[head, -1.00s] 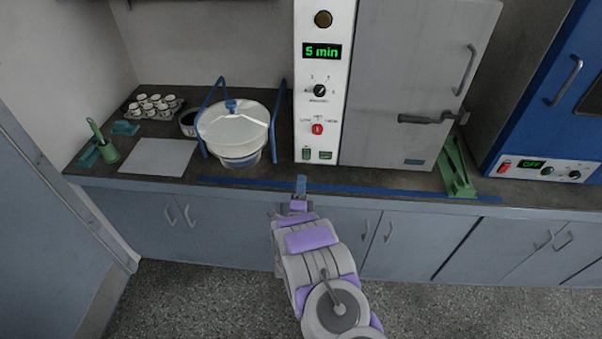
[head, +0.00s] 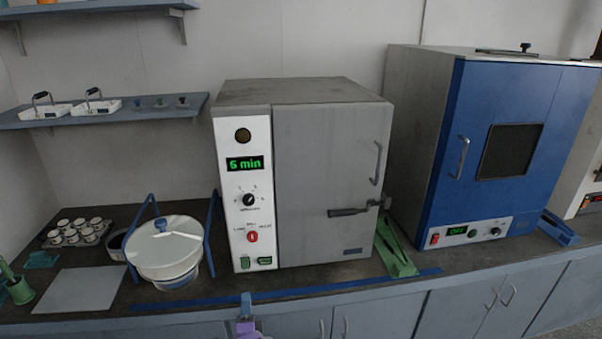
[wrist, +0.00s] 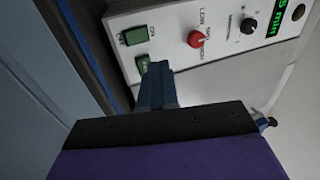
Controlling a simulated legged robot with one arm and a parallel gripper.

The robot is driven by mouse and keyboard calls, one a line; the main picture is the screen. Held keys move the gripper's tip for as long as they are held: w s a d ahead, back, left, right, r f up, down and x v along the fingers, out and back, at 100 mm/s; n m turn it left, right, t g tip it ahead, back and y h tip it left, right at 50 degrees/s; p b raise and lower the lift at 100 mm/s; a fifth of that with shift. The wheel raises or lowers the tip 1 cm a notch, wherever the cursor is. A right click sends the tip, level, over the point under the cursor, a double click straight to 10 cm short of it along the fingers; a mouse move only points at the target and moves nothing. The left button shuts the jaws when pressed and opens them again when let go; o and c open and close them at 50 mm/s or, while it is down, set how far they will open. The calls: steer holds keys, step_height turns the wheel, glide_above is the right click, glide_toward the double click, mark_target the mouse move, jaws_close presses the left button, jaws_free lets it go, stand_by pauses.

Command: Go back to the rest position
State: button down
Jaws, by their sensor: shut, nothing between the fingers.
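My gripper (head: 245,327) shows at the bottom edge of the head view, in front of the counter's front edge and below the sieve shaker's control panel. In the wrist view its blue fingers (wrist: 157,85) are closed together and empty. They point at the lower part of the panel, near the green switches; the gap to the panel cannot be judged. The sieve shaker (head: 330,180) is a grey cabinet with its door shut. Its display (head: 245,163) reads 5 min in green. A red knob (head: 252,237) and a black dial (head: 248,199) sit below it.
A white-lidded sieve pan (head: 165,248) in a blue frame stands left of the shaker. A tray of cups (head: 75,232) and a grey mat (head: 82,290) are further left. A green bracket (head: 395,250) and a blue oven (head: 500,150) reading OFF stand right. A shelf (head: 110,112) hangs above.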

steer(key=w+d+r+n+g+h, duration=0.1)
steer(key=w+d+r+n+g, duration=0.15)
steer(key=w+r+g, duration=0.3)
steer(key=s+d+r+n+g, duration=0.5)
steer(key=s+d+r+g, duration=0.1)
steer(key=s+d+r, duration=0.35)
steer(key=s+d+r+n+g+h, duration=0.1)
steer(key=s+d+r+n+g, duration=0.1)
steer(key=s+d, duration=0.5)
steer(key=s+d+r+n+g+h, duration=0.1)
steer(key=s+d+r+n+g, duration=0.2)
steer(key=s, duration=1.7)
steer(key=s+d+r+n+g+h, duration=0.1)
steer(key=s+d+g, duration=0.5)
steer(key=s+d, duration=0.7)
step_height(320, 180, up, 2)
steer(key=shift+s+d+r+n+h, duration=0.25)
steer(key=shift+s+n+h, duration=0.15)
steer(key=shift+s+n, duration=0.35)
